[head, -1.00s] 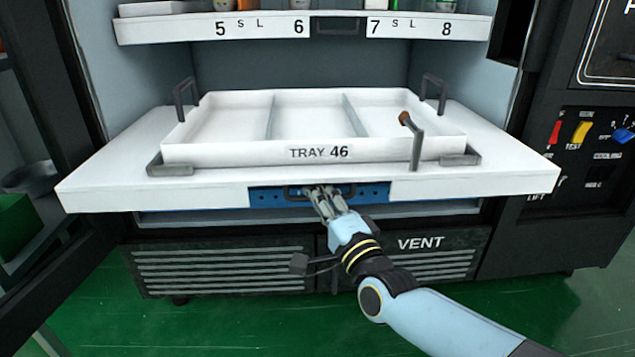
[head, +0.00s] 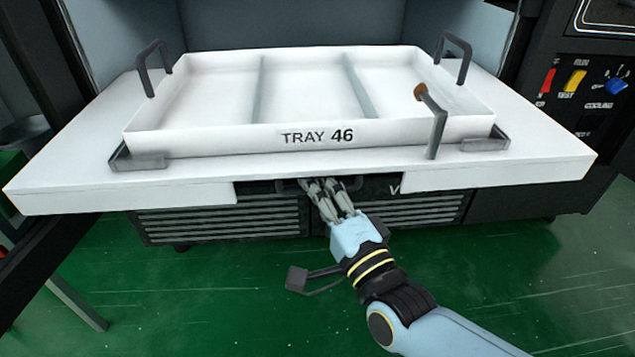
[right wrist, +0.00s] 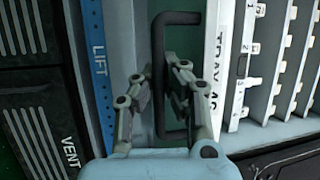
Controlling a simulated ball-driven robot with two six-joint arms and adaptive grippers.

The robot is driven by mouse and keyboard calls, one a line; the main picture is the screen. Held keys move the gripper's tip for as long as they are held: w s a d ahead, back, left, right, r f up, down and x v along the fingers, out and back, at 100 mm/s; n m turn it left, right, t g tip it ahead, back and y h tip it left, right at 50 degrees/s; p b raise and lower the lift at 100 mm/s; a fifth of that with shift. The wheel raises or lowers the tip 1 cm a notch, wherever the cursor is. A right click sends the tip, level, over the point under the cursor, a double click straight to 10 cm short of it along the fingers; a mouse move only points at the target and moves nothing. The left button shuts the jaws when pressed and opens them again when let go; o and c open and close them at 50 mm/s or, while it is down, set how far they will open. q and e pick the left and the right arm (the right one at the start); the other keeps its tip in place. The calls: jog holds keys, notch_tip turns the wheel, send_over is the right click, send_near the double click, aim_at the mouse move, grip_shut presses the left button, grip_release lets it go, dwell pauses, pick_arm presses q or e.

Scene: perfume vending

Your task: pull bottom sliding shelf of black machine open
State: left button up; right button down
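The bottom sliding shelf (head: 70,178) of the black machine is a thick white board, slid out toward me over the green floor. Its dark handle (head: 288,186) sits in the notch under the front edge. In the right wrist view the handle (right wrist: 160,45) is a black bar between my fingers. My left gripper is not in view.
A white tray (head: 210,142) marked TRAY 46, with three empty compartments, rests on the shelf between dark brackets and handles. Black vent panels (head: 225,218) lie below. A control panel (head: 590,95) is at right. The green floor (head: 215,285) in front is clear.

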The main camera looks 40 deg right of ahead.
jog(key=shift+f, duration=0.25)
jog(key=c, duration=1.7)
grip_release()
jog(key=shift+o, duration=0.3)
jog(key=shift+r, duration=0.1)
jog(key=shift+s, duration=0.1)
jog(key=v, duration=1.1)
jog(key=shift+s, duration=0.4)
